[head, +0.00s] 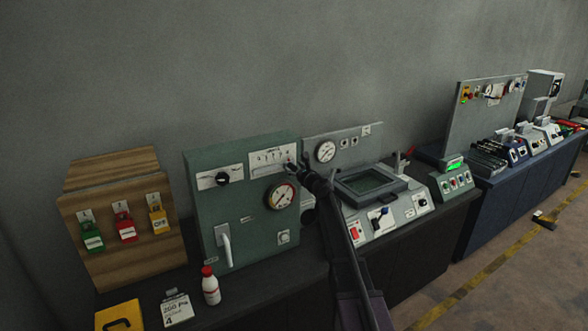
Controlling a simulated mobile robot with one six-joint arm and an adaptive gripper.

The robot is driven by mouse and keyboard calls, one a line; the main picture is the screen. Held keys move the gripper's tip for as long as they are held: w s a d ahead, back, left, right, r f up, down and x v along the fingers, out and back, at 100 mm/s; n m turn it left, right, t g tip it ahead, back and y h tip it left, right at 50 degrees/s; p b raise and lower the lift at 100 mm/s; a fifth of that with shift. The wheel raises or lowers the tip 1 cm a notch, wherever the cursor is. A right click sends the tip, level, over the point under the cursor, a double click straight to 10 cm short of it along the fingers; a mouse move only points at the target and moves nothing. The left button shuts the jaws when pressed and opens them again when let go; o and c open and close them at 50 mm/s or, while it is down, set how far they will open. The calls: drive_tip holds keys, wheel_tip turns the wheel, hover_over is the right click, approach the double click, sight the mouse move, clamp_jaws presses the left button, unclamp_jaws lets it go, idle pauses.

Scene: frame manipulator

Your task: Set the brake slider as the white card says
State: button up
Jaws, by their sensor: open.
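The white card (177,310) stands on the dark bench at the lower left, in a small holder. Its print seems to read "260 Pa" with a large "4" below; the smaller words are too small to read. A white scale plate (268,160) with a slot and tick marks sits at the top right of the green cabinet's face; it looks like the brake slider. A small red spot, maybe its knob, shows at the plate's right end, partly hidden by my gripper. My gripper (297,170) is open beside that end; I cannot tell whether it touches.
The green cabinet (215,210) also bears a black knob (222,178), a round gauge (282,197) and a pale lever (225,248). A red-capped white bottle (210,288) stands in front. Left is a wooden board (150,190) with coloured padlocks; right is a screen console (368,182).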

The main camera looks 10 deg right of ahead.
drive_tip(key=v, duration=1.1)
drive_tip(key=shift+s, duration=0.35)
drive_tip(key=s+a+f+n+g+y+b, duration=0.2)
drive_tip(key=s+a+f+n+g+b, duration=0.3)
drive_tip(key=s+a+f+n+g, duration=0.8)
drive_tip(key=s+d+f+n+g+h+b, duration=0.1)
drive_tip(key=s+f+n+h, duration=0.1)
drive_tip(key=s+f+n, duration=0.3)
drive_tip(key=s+d+f+n+g+h+b, duration=0.1)
drive_tip(key=s+f+n+h, duration=0.2)
drive_tip(key=s+n, duration=0.3)
drive_tip(key=s+d+f+n+g+h+b, duration=0.1)
drive_tip(key=s+f+n, duration=0.5)
drive_tip(key=s, duration=0.6)
drive_tip(key=shift+f+g+h+b, duration=0.35)
drive_tip(key=shift+g+h+b, duration=0.25)
drive_tip(key=shift+h, duration=0.2)
drive_tip(key=shift+d, duration=0.1)
